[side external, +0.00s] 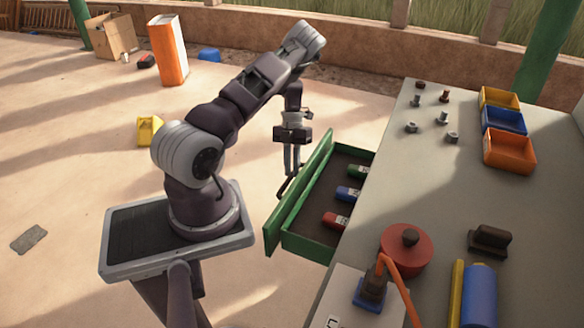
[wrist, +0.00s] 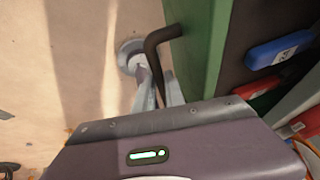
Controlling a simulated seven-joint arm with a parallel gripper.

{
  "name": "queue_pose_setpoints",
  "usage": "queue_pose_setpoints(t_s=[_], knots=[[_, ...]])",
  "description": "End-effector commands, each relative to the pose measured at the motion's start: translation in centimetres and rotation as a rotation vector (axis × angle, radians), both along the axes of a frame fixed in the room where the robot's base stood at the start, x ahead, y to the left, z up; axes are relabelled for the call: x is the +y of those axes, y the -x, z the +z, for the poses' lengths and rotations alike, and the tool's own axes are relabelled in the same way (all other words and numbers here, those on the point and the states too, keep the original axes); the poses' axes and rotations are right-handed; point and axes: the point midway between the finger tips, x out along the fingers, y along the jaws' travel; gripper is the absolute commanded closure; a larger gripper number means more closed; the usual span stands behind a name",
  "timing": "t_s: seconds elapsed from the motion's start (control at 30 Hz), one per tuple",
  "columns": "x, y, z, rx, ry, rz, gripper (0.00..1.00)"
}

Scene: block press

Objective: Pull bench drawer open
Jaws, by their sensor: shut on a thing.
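The bench drawer (side external: 310,245) is green and stands pulled out from the left side of the bench, with its dark inside showing. Its dark bar handle (side external: 285,187) is on the green front panel, and in the wrist view the bent handle (wrist: 160,38) stands out from the green front (wrist: 205,50). My gripper (side external: 288,174) points down at the drawer front and is shut on the handle. In the wrist view my fingers (wrist: 158,100) are around the handle; the exact contact is partly hidden behind my gripper's body.
On the bench top (side external: 440,170) are bolts, an orange bin (side external: 508,150), a red round piece (side external: 406,250) and a blue cylinder (side external: 480,295).

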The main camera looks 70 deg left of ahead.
Motion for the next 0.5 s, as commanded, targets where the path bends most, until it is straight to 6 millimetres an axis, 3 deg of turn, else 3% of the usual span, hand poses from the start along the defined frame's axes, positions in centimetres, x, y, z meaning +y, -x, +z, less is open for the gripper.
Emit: queue_pose_setpoints(t_s=[0.27, 0.5], knots=[[0.7, 0.5, 0.1, -0.002, -0.002, 0.004, 1.00], [5.3, 5.1, 0.1, -0.002, -0.005, 0.007, 1.00]])
